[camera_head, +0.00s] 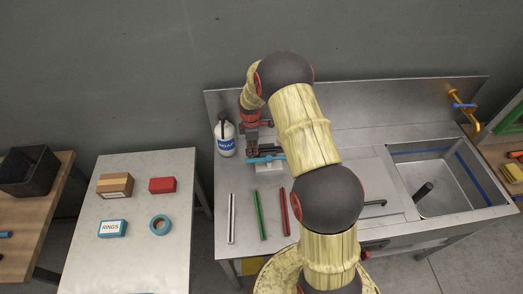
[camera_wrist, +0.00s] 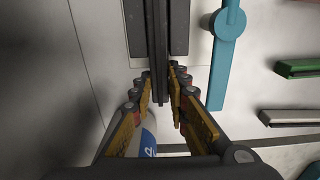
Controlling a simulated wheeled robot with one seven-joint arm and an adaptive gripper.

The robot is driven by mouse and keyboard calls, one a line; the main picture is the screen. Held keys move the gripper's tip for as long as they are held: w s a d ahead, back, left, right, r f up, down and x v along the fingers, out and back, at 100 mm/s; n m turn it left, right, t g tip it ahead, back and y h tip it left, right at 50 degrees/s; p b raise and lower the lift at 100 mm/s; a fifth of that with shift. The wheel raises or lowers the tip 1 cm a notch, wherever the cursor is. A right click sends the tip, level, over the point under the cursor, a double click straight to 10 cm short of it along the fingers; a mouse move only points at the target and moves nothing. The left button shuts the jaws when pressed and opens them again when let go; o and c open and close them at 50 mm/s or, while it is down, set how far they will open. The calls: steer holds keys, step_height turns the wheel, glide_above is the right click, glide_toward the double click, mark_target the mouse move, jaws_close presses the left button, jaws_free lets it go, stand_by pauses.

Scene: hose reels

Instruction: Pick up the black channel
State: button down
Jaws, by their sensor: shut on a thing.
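The black channel (camera_wrist: 160,45) shows in the wrist view as a long dark bar running up from between my fingertips. My gripper (camera_wrist: 163,95) is shut on its near end. In the head view my gripper (camera_head: 257,140) is over the back left of the steel bench, just behind the blue bar. The channel is mostly hidden there by my gripper and arm. In the wrist view the channel lies over a pale block with dark edges (camera_wrist: 136,28); I cannot tell whether it touches it.
A blue bar with a round hub (camera_wrist: 229,25) lies close right of the channel. Grey (camera_head: 231,218), green (camera_head: 259,215) and red (camera_head: 284,213) channels lie in front on the bench. A white soap bottle (camera_head: 225,137) stands close left. A sink (camera_head: 447,185) is at the right.

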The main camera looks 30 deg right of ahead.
steer(key=shift+r, duration=0.1)
steer(key=shift+r, duration=0.55)
step_height(320, 180, up, 2)
steer(key=shift+s+r, duration=0.1)
steer(key=shift+r, duration=0.05)
steer(key=s+r+p, duration=0.5)
steer(key=s+r, duration=0.8)
steer(key=r, duration=0.3)
steer(key=shift+s+d+r, duration=0.2)
steer(key=shift+s+r, duration=0.05)
steer(key=shift+s, duration=0.15)
